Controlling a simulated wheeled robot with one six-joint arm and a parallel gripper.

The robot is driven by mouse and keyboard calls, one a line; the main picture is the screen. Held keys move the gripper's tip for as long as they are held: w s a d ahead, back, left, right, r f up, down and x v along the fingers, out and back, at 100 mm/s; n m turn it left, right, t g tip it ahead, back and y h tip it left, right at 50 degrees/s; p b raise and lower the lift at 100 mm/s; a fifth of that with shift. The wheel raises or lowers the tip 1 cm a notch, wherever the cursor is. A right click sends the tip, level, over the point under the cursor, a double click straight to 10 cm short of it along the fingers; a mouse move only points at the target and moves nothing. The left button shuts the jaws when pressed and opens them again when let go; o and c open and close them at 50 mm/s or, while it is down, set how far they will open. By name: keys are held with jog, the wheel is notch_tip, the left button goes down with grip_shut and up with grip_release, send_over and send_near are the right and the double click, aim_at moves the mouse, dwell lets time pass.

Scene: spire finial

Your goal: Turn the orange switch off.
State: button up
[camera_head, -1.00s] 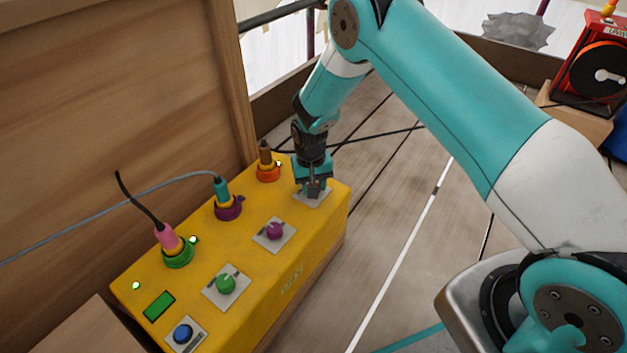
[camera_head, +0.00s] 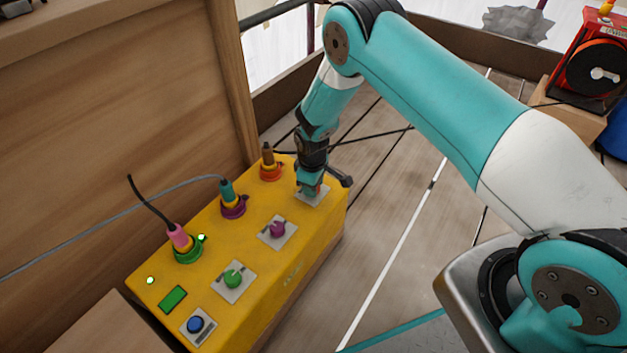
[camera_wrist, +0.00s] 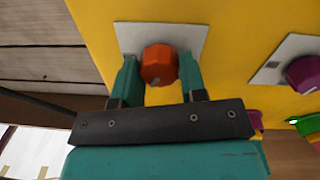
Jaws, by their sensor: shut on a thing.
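The orange switch (camera_wrist: 158,65) is a faceted round knob on a grey plate (camera_wrist: 205,38) on the yellow box. In the wrist view my gripper (camera_wrist: 158,60) has one teal finger on each side of the knob, closed on it. In the head view my gripper (camera_head: 311,191) comes down onto the plate at the far right end of the box (camera_head: 295,235), and the knob is mostly hidden. The orange socket (camera_head: 270,173), with a brown plug (camera_head: 267,153), stands behind it. No lit lamp shows beside that socket.
A purple knob (camera_head: 278,229), a green knob (camera_head: 233,278) and a blue button (camera_head: 195,324) sit along the box. Teal and pink plugs (camera_head: 179,236) with cables stand behind them. The green socket's lamp (camera_head: 201,237) is lit.

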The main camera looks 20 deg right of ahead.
jog(key=n+p, duration=0.1)
jog(key=n, duration=0.4)
jog(key=shift+d, duration=0.15)
jog(key=shift+w, duration=0.1)
dwell(0.3)
jog(key=o, duration=0.9)
jog(key=r+p, duration=0.2)
jog(key=r, duration=0.3)
jog(key=r+p, duration=0.1)
jog(key=r, duration=0.5)
jog(key=s+r+p, duration=0.1)
jog(key=r+p, duration=0.1)
jog(key=r, duration=0.4)
jog(key=shift+r+p, duration=0.2)
jog(key=shift+p, duration=0.1)
jog(key=shift+w, duration=0.1)
